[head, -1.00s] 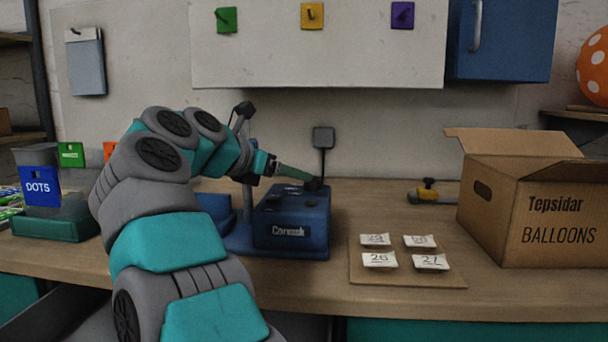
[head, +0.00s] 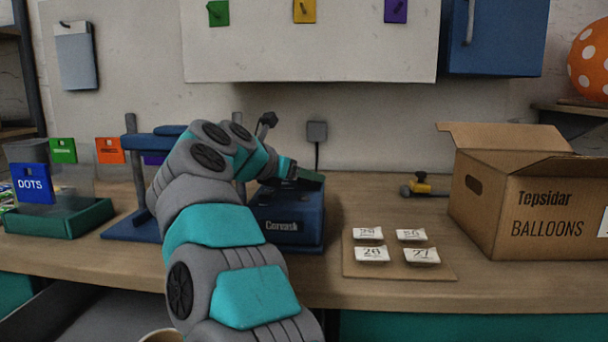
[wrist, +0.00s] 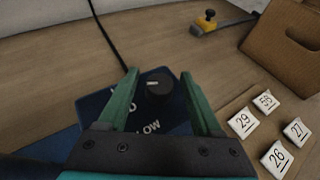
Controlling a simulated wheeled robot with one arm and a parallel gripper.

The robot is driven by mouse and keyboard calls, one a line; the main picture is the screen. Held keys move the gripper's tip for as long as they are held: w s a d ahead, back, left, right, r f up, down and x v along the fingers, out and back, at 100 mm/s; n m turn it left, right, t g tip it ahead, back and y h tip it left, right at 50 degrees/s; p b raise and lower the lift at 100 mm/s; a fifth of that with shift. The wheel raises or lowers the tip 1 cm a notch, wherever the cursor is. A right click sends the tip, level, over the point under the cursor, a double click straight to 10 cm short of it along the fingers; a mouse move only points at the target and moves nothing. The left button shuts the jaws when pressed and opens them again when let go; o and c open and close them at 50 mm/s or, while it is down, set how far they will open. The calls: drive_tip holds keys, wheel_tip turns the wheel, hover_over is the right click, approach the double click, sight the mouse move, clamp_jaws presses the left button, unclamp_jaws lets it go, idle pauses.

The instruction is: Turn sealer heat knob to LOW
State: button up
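The sealer (head: 287,222) is a dark blue box marked "Corvask" on the bench, partly hidden behind my arm in the head view. Its heat knob (wrist: 159,83) is a round black dial with a pale pointer mark, seen in the wrist view on the blue top panel. The word "LOW" (wrist: 146,127) is printed on the panel nearer my gripper; other lettering to the left is partly covered by a finger. My gripper (wrist: 158,84) is open, with its two green fingers on either side of the knob. I cannot tell whether they touch it.
A board with numbered tags (head: 400,266) lies right of the sealer. A cardboard balloon box (head: 515,208) stands farther right, with a small yellow-and-grey tool (head: 424,187) behind the tags. A green tray (head: 60,224) sits at the left. A cable runs up the wall behind.

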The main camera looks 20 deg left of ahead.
clamp_jaws()
idle(0.3)
drive_tip(key=shift+n+y+b, duration=0.3)
drive_tip(key=shift+y+b, duration=0.1)
drive_tip(key=shift+b, duration=0.15)
drive_tip(key=shift+n+t+y+b, duration=0.3)
drive_tip(key=shift+n+y+b, duration=0.3)
drive_tip(key=shift+y+b, duration=0.1)
drive_tip(key=shift+d+r+n+y+b, duration=0.1)
drive_tip(key=shift+n+y+b, duration=0.2)
drive_tip(key=shift+n+y, duration=1.2)
drive_tip(key=n+y+p, duration=0.1)
drive_tip(key=y, duration=0.1)
drive_tip(key=n+y+p, duration=0.1)
drive_tip(key=n+y, duration=0.1)
drive_tip(key=shift+r+n+g, duration=0.2)
drive_tip(key=shift+n+g, duration=0.1)
drive_tip(key=shift+g, duration=0.1)
drive_tip(key=shift+f+n+g+y+p, duration=0.15)
drive_tip(key=shift+n+g+y+p, duration=0.15)
drive_tip(key=shift+n+g+y, duration=0.7)
drive_tip(key=shift+f+n+g+y+p, duration=0.1)
drive_tip(key=shift+n+g+y+p, duration=0.3)
drive_tip(key=shift+n+y, duration=1)
drive_tip(key=shift+n+g+y, duration=1.1)
drive_tip(key=shift+n+g, duration=0.1)
drive_tip(key=shift+g, duration=0.1)
drive_tip(key=shift+n+g+y, duration=0.3)
drive_tip(key=shift+n+g, duration=0.2)
